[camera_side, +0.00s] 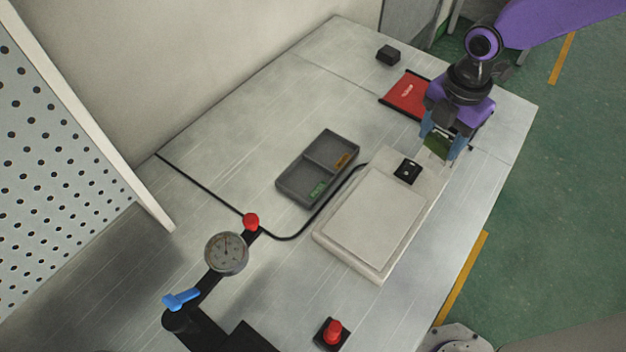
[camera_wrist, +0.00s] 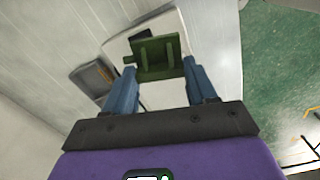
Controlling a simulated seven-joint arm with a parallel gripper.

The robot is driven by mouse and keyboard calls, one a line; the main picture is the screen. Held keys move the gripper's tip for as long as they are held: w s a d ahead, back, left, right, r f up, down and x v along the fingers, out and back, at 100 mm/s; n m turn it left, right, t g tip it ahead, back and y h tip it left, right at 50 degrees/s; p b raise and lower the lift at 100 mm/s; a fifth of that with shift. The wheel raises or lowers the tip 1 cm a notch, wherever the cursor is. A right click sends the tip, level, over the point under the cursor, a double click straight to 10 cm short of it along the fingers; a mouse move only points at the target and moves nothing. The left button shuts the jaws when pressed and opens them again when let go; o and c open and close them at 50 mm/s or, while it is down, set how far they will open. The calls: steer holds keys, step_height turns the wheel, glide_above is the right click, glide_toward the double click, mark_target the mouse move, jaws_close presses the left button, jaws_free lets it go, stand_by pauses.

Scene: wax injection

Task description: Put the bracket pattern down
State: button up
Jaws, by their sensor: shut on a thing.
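The bracket pattern is a green part with a flat plate and upright ribs; it shows in the wrist view (camera_wrist: 155,50) between my fingertips. My gripper (camera_side: 440,145) has blue fingers and is shut on the bracket pattern (camera_side: 436,149), which is partly hidden by the fingers in the side view. The gripper is beyond the far right end of a white scale (camera_side: 335,245). I cannot tell exactly how high the bracket pattern is above the surface. A dark grey tray (camera_side: 318,165) with two compartments, one with a green label and one with an orange label, lies left of the scale.
A red flat pad (camera_side: 404,94) and a small black block (camera_side: 388,55) lie at the back. A dial gauge (camera_side: 227,253) on a black fixture stands at front left. A red button (camera_side: 332,332) is in front. A black cable crosses the metal table.

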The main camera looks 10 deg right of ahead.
steer(key=s+a+n, duration=0.6)
steer(key=a+n, duration=0.6)
steer(key=a, duration=0.1)
steer(key=w+a+f, duration=0.4)
steer(key=a, duration=0.1)
steer(key=w+a+f, duration=0.5)
steer(key=shift+f, duration=0.35)
step_height(320, 180, down, 3)
steer(key=shift+f, duration=0.1)
